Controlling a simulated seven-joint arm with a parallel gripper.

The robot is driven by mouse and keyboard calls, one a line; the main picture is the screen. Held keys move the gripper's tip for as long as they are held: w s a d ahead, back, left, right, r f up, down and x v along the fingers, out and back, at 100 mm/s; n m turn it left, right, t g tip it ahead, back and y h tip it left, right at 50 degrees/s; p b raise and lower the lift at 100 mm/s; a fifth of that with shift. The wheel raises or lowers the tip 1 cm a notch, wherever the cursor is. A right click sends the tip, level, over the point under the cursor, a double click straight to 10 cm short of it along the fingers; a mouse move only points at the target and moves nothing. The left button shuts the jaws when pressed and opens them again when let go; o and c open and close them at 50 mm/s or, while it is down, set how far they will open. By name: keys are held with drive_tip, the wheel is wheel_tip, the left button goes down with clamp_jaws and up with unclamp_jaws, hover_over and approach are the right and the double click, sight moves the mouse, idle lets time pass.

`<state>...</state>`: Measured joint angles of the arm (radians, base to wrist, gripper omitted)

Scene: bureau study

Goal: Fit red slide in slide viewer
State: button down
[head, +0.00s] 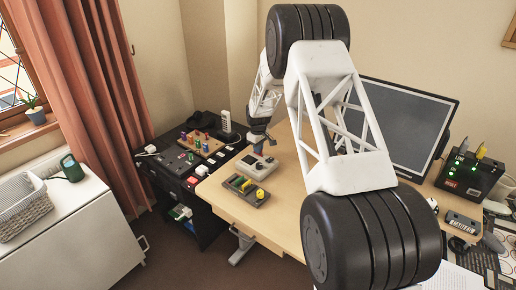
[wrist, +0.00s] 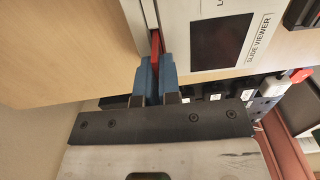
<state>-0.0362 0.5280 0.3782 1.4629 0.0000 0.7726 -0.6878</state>
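The slide viewer (wrist: 205,70) is a pale box with a dark screen and a "SLIDE VIEWER" label; in the head view it (head: 250,166) sits on the desk's left part. My gripper (wrist: 156,75) has blue fingers closed on the red slide (wrist: 155,43), seen edge-on as a thin red strip beyond the fingertips. The slide is in line with the narrow slot beside the screen and appears to be at its mouth; how deep it reaches cannot be told. In the head view my gripper (head: 259,147) is right above the viewer, and the slide is hidden.
A low black cabinet (head: 160,165) left of the desk (head: 290,215) carries a wooden board of coloured pegs (head: 202,144) and other small items. A monitor (head: 400,120) stands at the right.

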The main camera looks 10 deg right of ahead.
drive_tip(key=shift+f, duration=0.75)
idle(0.4)
drive_tip(key=c, duration=1)
unclamp_jaws()
drive_tip(key=shift+r, duration=3.5)
